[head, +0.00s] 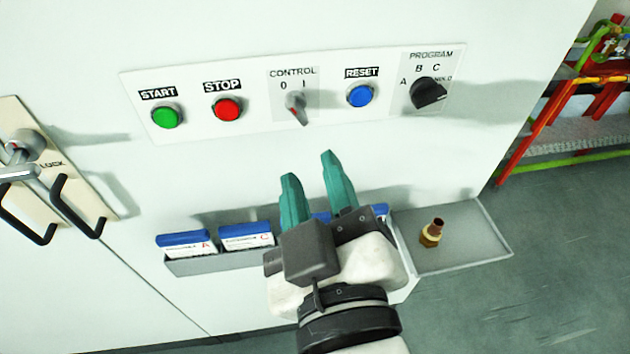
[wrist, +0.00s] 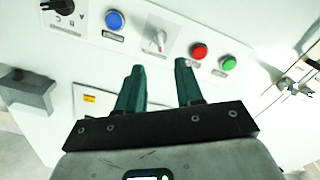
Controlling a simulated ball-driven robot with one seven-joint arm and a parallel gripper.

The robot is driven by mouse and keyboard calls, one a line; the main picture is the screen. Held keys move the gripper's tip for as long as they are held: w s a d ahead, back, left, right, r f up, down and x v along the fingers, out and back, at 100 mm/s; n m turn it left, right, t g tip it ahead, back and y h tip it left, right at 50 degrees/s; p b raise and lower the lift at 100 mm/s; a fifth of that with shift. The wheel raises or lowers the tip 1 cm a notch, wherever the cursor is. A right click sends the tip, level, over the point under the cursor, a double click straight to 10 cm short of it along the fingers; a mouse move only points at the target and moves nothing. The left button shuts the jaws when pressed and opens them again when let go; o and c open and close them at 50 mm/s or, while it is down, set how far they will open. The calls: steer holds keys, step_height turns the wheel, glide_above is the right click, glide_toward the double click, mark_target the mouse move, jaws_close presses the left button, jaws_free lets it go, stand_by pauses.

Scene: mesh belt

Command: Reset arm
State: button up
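My gripper (head: 310,172) is open and empty, with two teal fingers apart. It is in front of the white cabinet, below the control panel (head: 250,122) in the head view. It also shows in the wrist view (wrist: 157,68), pointing toward the panel. The panel carries a green START button (head: 166,116), a red STOP button (head: 227,108), a CONTROL switch (head: 297,107), a blue RESET button (head: 360,95) and a black PROGRAM knob (head: 428,93). The fingers touch none of these in the head view.
A rack (head: 212,264) with blue-topped cards is on the cabinet below, partly hidden by my gripper. A grey tray (head: 470,247) holds a brass fitting (head: 432,233). A latch with black handles (head: 72,205) is at left. Red and green framework (head: 540,120) stands at right.

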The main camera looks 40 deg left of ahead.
stand_by(0.3)
steer(key=w+d+f+m+g+h, duration=0.1)
steer(key=w+d+f+m+h, duration=0.2)
steer(key=d+f, duration=0.45)
steer(key=w+d+f+m+g+h, duration=0.1)
steer(key=w+d+f+m+h, duration=0.1)
steer(key=d+f+h, duration=0.4)
steer(key=w+d+f+m+g+h, duration=0.1)
steer(key=w+d+f+m, duration=0.2)
steer(key=d+f, duration=0.6)
steer(key=s+d+f+m+g+h, duration=0.4)
steer(key=s+d+f+m+g, duration=0.3)
steer(key=s+d+f, duration=1)
steer(key=s+d+m, duration=0.1)
steer(key=d, duration=0.2)
steer(key=shift+s+d+f+m+g, duration=0.2)
steer(key=shift+d+f+m+g, duration=0.1)
